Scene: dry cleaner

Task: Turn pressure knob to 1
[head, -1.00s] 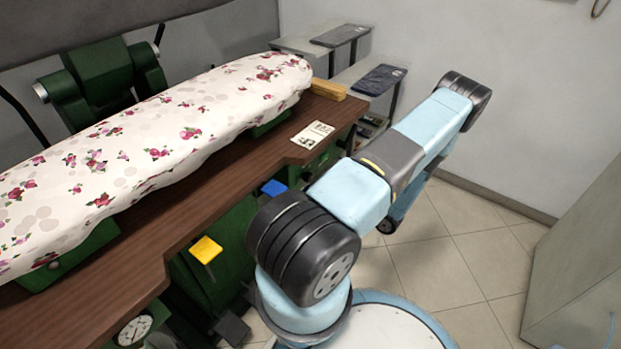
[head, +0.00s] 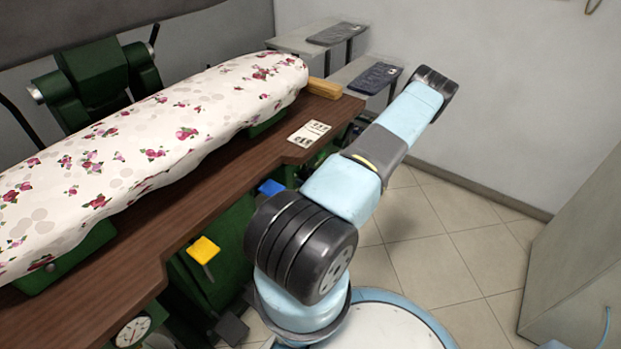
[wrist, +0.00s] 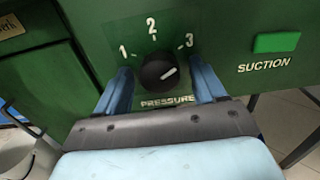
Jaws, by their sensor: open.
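The black pressure knob (wrist: 159,71) is on a green panel in the wrist view, above the word PRESSURE. The numbers 1, 2 and 3 are set around it, with 1 at left, 2 at top and 3 at right. The white mark on the knob points up and right, toward the 3 side. My gripper (wrist: 161,80) is open, with one blue finger to the left of the knob and one to the right. Gaps show between the fingers and the knob. In the head view the knob and my gripper are hidden.
A green SUCTION button (wrist: 276,42) is right of the knob. In the head view, a wooden table (head: 150,262) carries an ironing board with a floral cover (head: 150,150). A gauge (head: 133,331) and yellow pedal (head: 204,249) are below. Tiled floor is open at right.

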